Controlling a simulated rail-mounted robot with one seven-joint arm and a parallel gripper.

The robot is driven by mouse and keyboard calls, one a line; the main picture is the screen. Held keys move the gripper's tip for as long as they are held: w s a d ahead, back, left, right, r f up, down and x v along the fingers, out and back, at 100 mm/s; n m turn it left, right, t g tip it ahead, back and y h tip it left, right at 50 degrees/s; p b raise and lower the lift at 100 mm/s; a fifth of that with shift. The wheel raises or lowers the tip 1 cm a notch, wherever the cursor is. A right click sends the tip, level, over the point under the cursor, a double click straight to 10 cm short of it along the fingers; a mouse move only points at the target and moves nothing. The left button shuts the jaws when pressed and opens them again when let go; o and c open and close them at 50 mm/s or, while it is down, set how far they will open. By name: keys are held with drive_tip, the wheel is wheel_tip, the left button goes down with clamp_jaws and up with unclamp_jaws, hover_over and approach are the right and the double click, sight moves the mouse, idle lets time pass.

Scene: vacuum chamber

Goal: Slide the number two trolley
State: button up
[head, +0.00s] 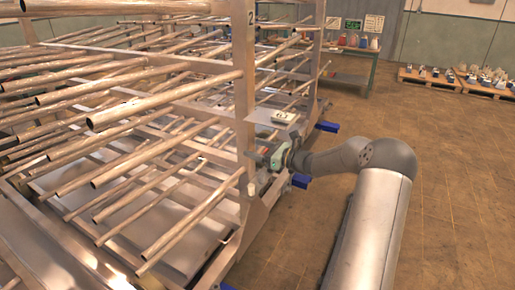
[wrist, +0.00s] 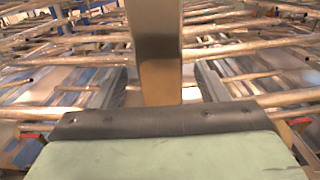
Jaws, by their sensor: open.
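The number two trolley (head: 244,120) is a tall metal rack with many long tubes on its arms. A "2" shows near the top of its front upright post. In the wrist view, the post (wrist: 157,45) stands upright between the two fingers of my gripper (wrist: 164,80). The fingers are open, with a visible gap on each side of the post. The head view does not show clearly how far the fingers reach past the post.
Pallets (head: 455,82) with small items lie at the far right. The tiled floor (head: 455,190) on the right is clear. Blue parts (head: 300,181) sit low by the trolley's base.

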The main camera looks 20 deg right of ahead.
drive_tip(key=c, duration=1.4)
drive_tip(key=shift+w+a+r+b, duration=0.1)
drive_tip(key=shift+w+a+b, duration=0.25)
drive_tip(key=shift+w+a, duration=0.15)
drive_tip(key=shift+w, duration=0.1)
drive_tip(key=o, duration=1.4)
drive_tip(key=shift+s, duration=0.2)
drive_tip(key=b+v, duration=0.3)
drive_tip(key=v, duration=1.4)
drive_tip(key=shift+d+b, duration=0.25)
drive_tip(key=shift+b, duration=0.1)
